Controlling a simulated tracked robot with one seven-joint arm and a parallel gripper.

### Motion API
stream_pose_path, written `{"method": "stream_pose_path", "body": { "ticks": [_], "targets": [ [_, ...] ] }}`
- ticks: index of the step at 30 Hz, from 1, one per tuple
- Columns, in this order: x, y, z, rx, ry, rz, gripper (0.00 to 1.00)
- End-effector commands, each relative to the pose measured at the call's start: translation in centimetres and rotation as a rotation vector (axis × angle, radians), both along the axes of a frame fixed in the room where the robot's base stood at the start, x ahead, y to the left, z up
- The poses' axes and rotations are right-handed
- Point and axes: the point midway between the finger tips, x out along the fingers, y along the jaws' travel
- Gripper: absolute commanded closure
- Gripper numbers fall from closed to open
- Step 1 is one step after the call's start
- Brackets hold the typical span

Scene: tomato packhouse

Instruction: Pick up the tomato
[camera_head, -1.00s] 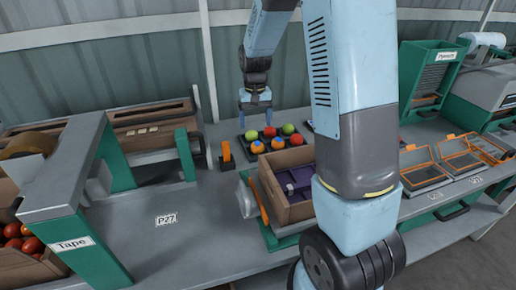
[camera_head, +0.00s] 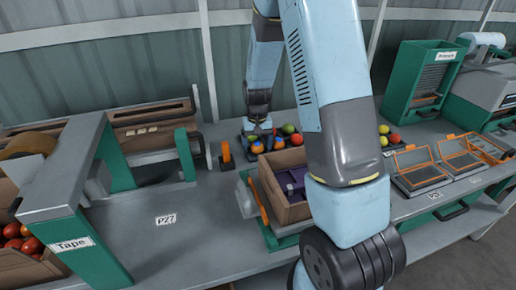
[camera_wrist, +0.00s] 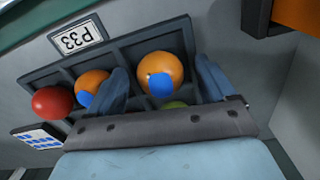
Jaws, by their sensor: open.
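In the wrist view my gripper (camera_wrist: 163,68) is open, its two blue fingers on either side of an orange tomato with a blue patch (camera_wrist: 160,74). I cannot tell whether they touch it. A second orange tomato with a blue patch (camera_wrist: 91,84) lies outside the left finger, with a red tomato (camera_wrist: 52,102) further left. A green tomato (camera_wrist: 175,105) is mostly hidden by my gripper. They sit in a dark compartment tray (camera_wrist: 140,43). In the head view my gripper (camera_head: 258,137) is down at the tray, partly covering its tomatoes.
A cardboard box (camera_head: 289,211) with a purple insert stands in front of the tray. An orange upright piece (camera_head: 226,153) stands to its left. More tomatoes (camera_head: 388,138) lie to the right, behind my arm. The grey bench (camera_head: 165,245) is clear at the front left.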

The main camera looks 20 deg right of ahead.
Motion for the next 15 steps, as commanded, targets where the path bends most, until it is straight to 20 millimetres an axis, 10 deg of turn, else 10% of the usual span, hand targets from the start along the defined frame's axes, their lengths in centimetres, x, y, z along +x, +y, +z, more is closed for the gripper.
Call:
{"method": "stream_pose_path", "body": {
  "ticks": [6, 15],
  "targets": [
    [-0.01, 0.03, -0.04, 0.000, 0.000, 0.000, 0.17],
    [-0.02, 0.04, -0.03, 0.000, 0.000, 0.001, 0.46]
  ]
}}
